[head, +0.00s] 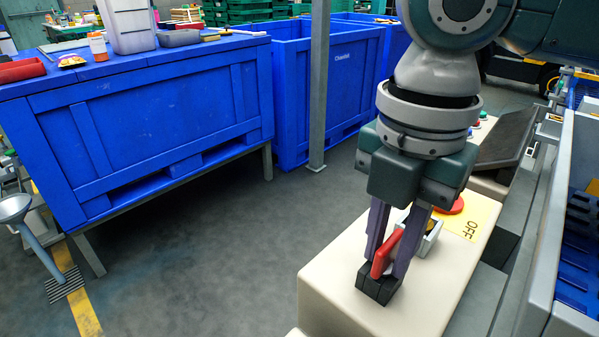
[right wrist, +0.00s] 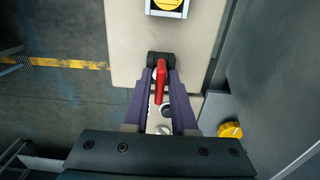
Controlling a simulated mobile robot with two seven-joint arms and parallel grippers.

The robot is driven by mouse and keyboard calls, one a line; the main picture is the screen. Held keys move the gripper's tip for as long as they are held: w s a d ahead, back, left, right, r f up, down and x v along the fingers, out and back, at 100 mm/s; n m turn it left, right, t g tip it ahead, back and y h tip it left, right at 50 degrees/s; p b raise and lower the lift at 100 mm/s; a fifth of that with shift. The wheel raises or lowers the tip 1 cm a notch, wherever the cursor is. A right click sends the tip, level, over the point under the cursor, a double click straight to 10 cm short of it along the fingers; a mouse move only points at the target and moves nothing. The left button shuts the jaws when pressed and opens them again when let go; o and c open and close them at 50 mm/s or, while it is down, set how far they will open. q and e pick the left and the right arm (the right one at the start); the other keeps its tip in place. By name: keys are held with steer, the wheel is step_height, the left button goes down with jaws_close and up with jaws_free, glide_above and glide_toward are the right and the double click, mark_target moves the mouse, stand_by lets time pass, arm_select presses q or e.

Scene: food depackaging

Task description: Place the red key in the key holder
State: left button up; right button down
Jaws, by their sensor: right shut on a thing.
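The red key (head: 384,254) is between the fingers of my right gripper (head: 378,284), which is shut on it. The key also shows in the right wrist view (right wrist: 160,80), lengthwise between the purple fingers. The gripper points down over the front part of a cream-coloured console (head: 335,268). A small grey-rimmed box with a yellow inside (head: 432,240) sits on the console just behind the fingers. I cannot tell for sure which part is the key holder. A pale piece with dark round spots (right wrist: 153,112) shows between the fingers in the right wrist view. My left gripper is not in view.
A red button (head: 451,206) and a yellow OFF label (head: 470,222) are behind the box on the console. A blue workbench (head: 150,125) with containers stands at left, and a grey post (head: 319,90) rises behind. The floor between is clear.

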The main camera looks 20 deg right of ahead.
mark_target(391, 240)
steer(key=c, duration=0.7)
jaws_free()
step_height(391, 240, up, 12)
steer(key=shift+r+p, duration=0.15)
steer(key=shift+p, duration=0.95)
